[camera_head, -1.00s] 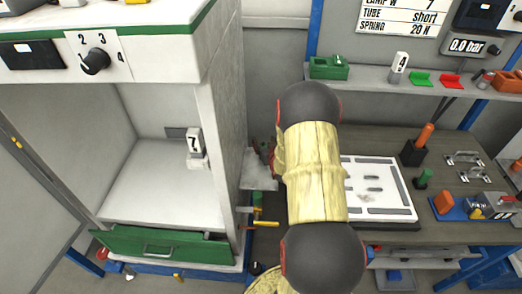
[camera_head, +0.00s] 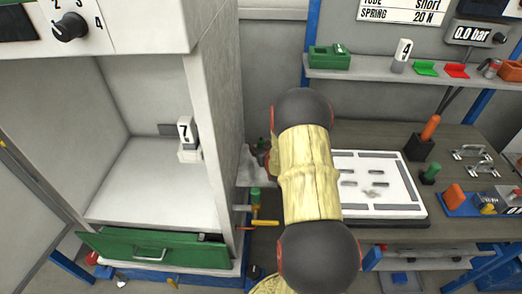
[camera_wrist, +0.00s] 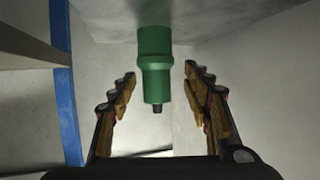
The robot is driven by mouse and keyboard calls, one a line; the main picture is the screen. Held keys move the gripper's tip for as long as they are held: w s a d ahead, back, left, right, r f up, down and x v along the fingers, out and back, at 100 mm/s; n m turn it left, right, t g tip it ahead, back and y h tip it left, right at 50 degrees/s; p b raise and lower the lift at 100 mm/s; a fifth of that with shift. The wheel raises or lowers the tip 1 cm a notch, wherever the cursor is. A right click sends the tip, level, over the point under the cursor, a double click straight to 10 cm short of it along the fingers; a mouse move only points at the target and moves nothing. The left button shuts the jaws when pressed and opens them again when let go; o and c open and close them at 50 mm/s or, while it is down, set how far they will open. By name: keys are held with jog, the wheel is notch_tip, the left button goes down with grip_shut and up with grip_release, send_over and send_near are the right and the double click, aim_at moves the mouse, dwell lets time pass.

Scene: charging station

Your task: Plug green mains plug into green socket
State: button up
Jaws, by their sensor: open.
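A green stepped cylinder (camera_wrist: 155,62) with a short dark tip pointing down is in the wrist view; it looks like the green plug, but I cannot tell for sure. My gripper (camera_wrist: 159,78) is open, with one finger on either side of it and visible gaps between. In the head view my arm hides most of the gripper. A green cylinder (camera_head: 255,196) stands beside the cabinet there, above a yellow handle. I cannot tell whether it is the same piece. No green socket can be made out with certainty.
The white cabinet (camera_head: 222,120) stands close on the left, with a green drawer front (camera_head: 115,246) below. A workbench (camera_head: 375,140) with a white slotted plate (camera_head: 400,203) lies right. A shelf (camera_head: 370,76) above it carries a green box (camera_head: 329,59) and small parts.

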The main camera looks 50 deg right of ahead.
jog(key=b+x, duration=0.1)
jog(key=x, duration=0.3)
jog(key=shift+s+d+f+b, duration=0.1)
jog(key=shift+s+f+b, duration=0.05)
jog(key=shift+s+b, duration=0.15)
jog(key=shift+w+d+f, duration=0.1)
jog(key=shift+w+d, duration=0.25)
jog(key=shift+w, duration=0.2)
jog(key=shift+c, duration=0.2)
grip_shut()
